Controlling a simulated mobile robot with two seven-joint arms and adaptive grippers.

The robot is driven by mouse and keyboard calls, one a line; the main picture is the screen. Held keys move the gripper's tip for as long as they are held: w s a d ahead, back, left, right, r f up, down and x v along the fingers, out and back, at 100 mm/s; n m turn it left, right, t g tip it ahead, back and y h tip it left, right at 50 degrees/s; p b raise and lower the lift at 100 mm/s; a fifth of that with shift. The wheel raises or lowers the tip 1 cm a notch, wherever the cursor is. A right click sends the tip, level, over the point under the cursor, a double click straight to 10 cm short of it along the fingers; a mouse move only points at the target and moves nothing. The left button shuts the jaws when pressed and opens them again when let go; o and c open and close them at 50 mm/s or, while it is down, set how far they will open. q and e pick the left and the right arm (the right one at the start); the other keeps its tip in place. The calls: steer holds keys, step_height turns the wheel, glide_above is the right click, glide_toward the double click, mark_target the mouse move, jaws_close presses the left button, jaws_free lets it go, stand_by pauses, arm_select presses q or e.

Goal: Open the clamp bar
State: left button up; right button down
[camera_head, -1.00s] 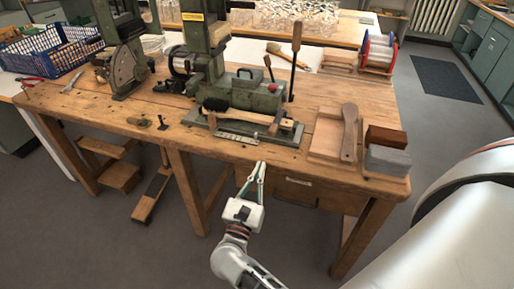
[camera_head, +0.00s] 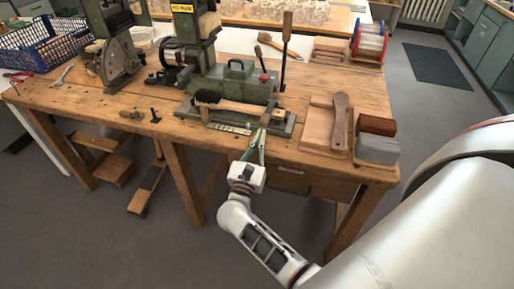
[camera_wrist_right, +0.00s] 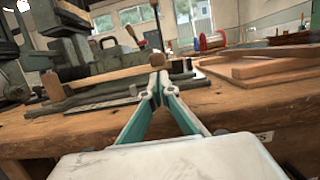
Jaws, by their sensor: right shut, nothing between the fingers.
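A green tufting machine (camera_head: 240,80) stands on the wooden workbench. I cannot tell for certain which part is the clamp bar. A small wooden knob (camera_wrist_right: 180,64) shows just behind my right fingertips in the wrist view. My right gripper (camera_head: 262,133) is shut and empty at the bed's front edge, near the handle's right end; the fingertips also show in the wrist view (camera_wrist_right: 158,77). I cannot tell whether they touch the knob. My left gripper is not in view.
An upright lever with a wooden grip (camera_head: 286,32) and a red-knobbed lever (camera_head: 263,77) rise from the machine. A blue crate (camera_head: 40,45) is at the left.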

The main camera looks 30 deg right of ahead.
steer(key=shift+x, duration=0.8)
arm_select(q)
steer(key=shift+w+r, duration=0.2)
